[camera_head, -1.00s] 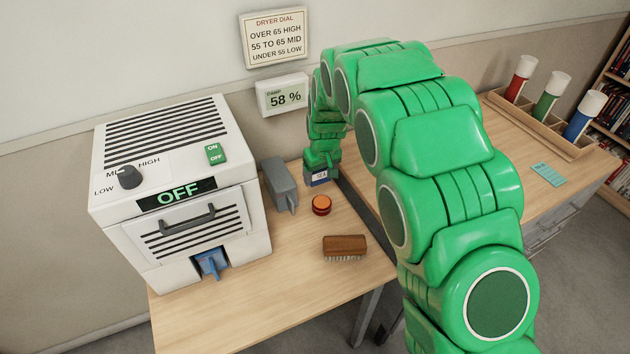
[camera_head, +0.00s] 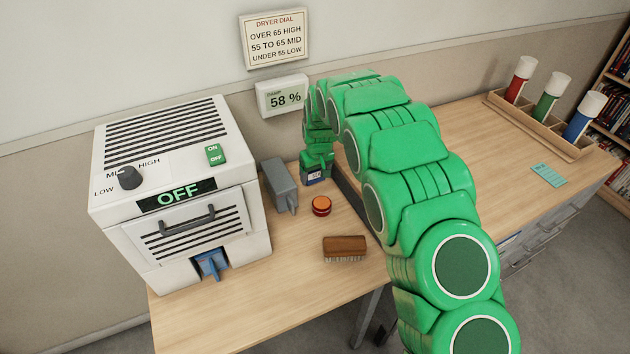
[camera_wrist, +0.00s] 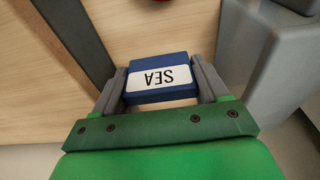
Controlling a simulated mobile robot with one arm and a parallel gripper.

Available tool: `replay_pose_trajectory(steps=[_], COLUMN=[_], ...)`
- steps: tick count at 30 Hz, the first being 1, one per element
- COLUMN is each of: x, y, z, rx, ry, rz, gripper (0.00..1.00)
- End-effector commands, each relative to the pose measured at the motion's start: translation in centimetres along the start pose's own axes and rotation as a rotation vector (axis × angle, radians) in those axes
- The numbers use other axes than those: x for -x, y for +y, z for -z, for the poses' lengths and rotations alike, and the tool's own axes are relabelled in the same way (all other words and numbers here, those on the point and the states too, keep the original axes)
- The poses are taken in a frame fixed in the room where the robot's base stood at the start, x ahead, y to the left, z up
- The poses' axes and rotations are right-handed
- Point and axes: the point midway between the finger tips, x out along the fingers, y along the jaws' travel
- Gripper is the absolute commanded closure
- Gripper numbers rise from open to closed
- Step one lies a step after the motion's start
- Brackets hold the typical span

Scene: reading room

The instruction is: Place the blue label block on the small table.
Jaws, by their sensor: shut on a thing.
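The blue label block (camera_wrist: 157,78) has a white label reading "SEA", upside down in the wrist view. It sits between the two grey fingers of my gripper (camera_wrist: 158,84), which is shut on it. In the head view the block (camera_head: 315,179) shows just below my green wrist, over the back of a light wooden table (camera_head: 235,317), between a grey device and a dark upright edge. I cannot tell whether the block touches the tabletop. I cannot tell for sure which surface is the small table.
A white dryer (camera_head: 180,190) reading "OFF" stands on the left. The grey device (camera_head: 280,185), an orange button (camera_head: 321,205) and a wooden brush (camera_head: 344,248) are near the block. A right-hand counter (camera_head: 465,140) holds a rack of tubes (camera_head: 540,125) and a teal card (camera_head: 549,174).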

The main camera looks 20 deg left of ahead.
Motion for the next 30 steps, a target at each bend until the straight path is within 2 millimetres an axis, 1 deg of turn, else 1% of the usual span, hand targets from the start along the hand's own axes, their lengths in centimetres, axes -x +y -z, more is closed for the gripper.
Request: replay_pose_trajectory(steps=[3,7,10,22,23,27,28,30], x=[-0.6,-2.5,-3.4,-3.7,-3.8,-3.7,-3.7,-3.7], y=[0.1,0.0,0.1,0.1,0.1,0.1,0.1,0.1], z=[0.3,-0.2,-0.3,-0.3,-0.3,-0.3,-0.3,-0.3], rx=[0.000,0.000,0.000,0.000,0.000,0.000,0.000,0.000], ry=[-0.001,-0.006,-0.004,-0.002,-0.001,-0.001,-0.001,-0.001], rz=[0.000,0.002,0.001,0.001,0.000,0.000,0.000,0.000], gripper=[0.61,0.61,0.61,0.61,0.25,0.04,0.01,0.01])
